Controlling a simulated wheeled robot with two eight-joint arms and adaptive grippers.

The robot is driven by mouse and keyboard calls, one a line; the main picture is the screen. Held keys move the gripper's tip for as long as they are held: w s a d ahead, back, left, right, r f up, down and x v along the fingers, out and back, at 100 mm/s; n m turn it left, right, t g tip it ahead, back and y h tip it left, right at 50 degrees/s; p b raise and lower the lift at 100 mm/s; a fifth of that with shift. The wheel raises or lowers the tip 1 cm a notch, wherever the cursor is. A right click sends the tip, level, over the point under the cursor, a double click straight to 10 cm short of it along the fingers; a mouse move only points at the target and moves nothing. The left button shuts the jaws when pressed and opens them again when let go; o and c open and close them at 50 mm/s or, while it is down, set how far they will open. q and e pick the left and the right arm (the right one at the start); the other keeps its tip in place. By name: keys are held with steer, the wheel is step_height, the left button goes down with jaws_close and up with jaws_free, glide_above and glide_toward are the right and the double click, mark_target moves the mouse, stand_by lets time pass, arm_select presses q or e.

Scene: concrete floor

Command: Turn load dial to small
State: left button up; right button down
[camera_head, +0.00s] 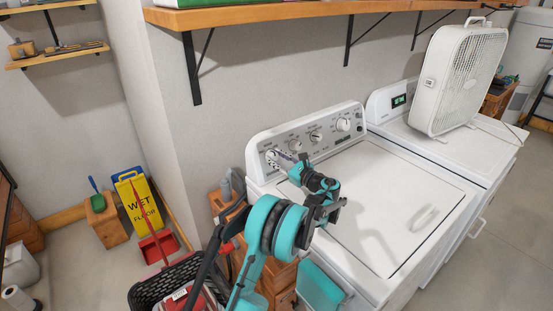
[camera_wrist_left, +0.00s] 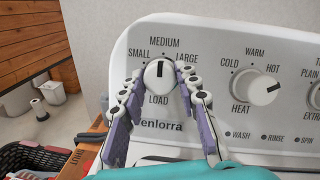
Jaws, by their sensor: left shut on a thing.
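The load dial (camera_wrist_left: 159,76) is a white round knob at the left end of the washer's control panel (camera_wrist_left: 212,50). Its dark pointer mark points up toward MEDIUM; SMALL is at its upper left and LARGE at its upper right. My left gripper (camera_wrist_left: 160,69) has one finger on each side of the dial and is shut on it. My right gripper is not in view.
The heat dial (camera_wrist_left: 257,87) is just right of the load dial. The washer's white lid (camera_head: 390,200) lies below my arm. A dryer with a box fan (camera_head: 460,80) stands at right. A wooden shelf (camera_head: 300,16) hangs above. A black basket (camera_head: 165,285) is at lower left.

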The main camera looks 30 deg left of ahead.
arm_select(q)
steer(key=n+g, duration=0.1)
steer(key=n, duration=0.2)
steer(key=n+g+p, duration=0.1)
steer(key=n, duration=0.2)
steer(key=shift+w+r+n, duration=0.1)
steer(key=shift+r+n, duration=0.05)
steer(key=shift+n, duration=0.15)
steer(key=n+g+p, duration=0.1)
steer(key=n, duration=0.2)
steer(key=n+g+h+p, duration=0.1)
steer(key=n, duration=0.2)
steer(key=shift+n+h, duration=0.3)
steer(key=o, duration=1.2)
steer(key=shift+c, duration=0.2)
steer(key=w+v, duration=0.1)
steer(key=v, duration=1.1)
steer(key=shift+s, duration=0.4)
